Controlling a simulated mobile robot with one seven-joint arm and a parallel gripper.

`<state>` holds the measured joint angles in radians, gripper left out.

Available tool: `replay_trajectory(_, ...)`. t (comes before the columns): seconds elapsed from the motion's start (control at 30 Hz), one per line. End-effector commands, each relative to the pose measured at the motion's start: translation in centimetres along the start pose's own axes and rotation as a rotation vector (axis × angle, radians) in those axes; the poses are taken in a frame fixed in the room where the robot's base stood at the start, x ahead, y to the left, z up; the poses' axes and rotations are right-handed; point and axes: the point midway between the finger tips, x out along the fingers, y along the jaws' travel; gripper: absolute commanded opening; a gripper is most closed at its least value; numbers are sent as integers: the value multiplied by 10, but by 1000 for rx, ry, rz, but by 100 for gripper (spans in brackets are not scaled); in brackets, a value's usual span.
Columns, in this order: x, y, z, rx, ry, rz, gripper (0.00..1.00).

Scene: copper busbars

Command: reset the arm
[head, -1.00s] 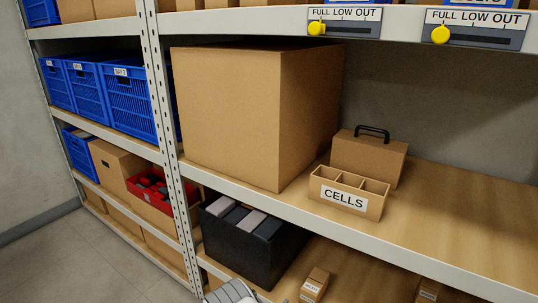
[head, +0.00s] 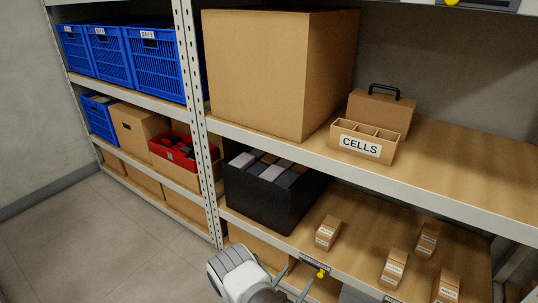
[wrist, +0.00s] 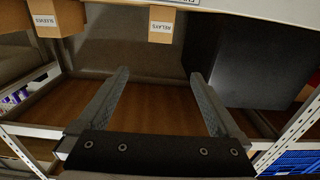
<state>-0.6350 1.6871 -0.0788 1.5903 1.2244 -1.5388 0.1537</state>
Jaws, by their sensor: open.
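My gripper (wrist: 158,80) is open in the wrist view, with its two long fingers apart and nothing between them. In the head view, my gripper (head: 292,282) is at the bottom, low in front of the lower shelf edge. My arm comes in beside it. In the wrist view, the wooden shelf surface (wrist: 155,103) lies behind the fingers. A black bin (wrist: 243,60) is to the right, and small labelled boxes show at the top. The labels appear upside down.
In the head view, a black bin (head: 260,200) and several small cartons (head: 328,232) stand on the lower shelf. A CELLS organiser (head: 365,143), a handled case (head: 382,110) and a large carton (head: 280,75) stand above. A rack post (head: 196,120) is left; the floor (head: 110,245) is clear.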

Motion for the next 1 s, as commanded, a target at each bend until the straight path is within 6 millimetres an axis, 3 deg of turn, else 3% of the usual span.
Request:
replay_trajectory(0.27, 38, -58, -51, 128, -198, -30, 100)
replay_trajectory(0.5, 62, -102, -115, 221, -382, -104, 100)
replay_trajectory(0.73, 72, -126, -188, 277, -535, -203, 100)
replay_trajectory(1.0, 63, -128, -279, 290, -680, -339, 100)
